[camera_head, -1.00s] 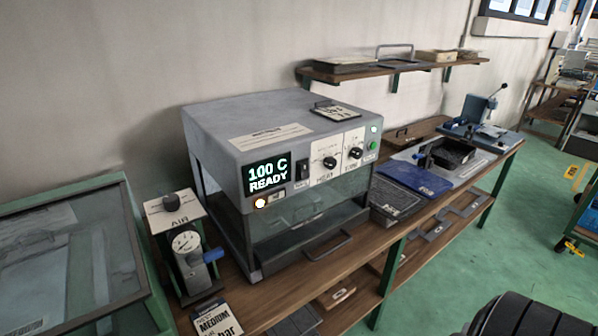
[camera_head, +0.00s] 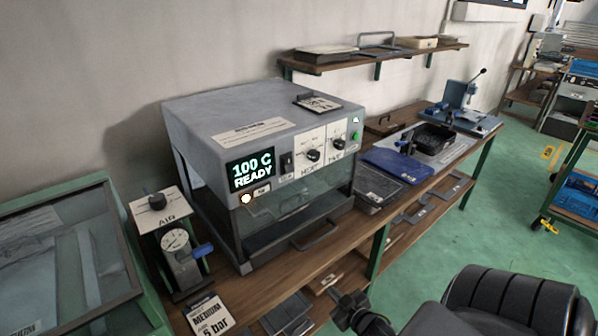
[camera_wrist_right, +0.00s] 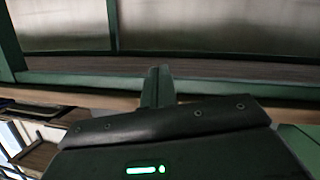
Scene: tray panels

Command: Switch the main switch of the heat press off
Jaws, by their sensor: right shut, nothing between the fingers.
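The heat press (camera_head: 215,110) is a grey box with a clear front, standing on the wooden bench. Its display (camera_head: 251,172) reads "100 C READY". A black rocker switch (camera_head: 286,163) sits on the panel just right of the display; its position is too small to read. A lamp (camera_head: 246,198) glows below the display. My right gripper (camera_head: 345,303) is shut and empty, low in front of the bench, well below and right of the switch. The right wrist view shows dark gripper housing with a green light, and no switch. My left gripper is out of view.
Two knobs (camera_head: 313,155) and a green button (camera_head: 355,135) lie right of the switch. An air regulator with a gauge (camera_head: 175,240) stands left of the press. A blue mat (camera_head: 396,165) lies to its right. Open green floor (camera_head: 455,225) shows at right.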

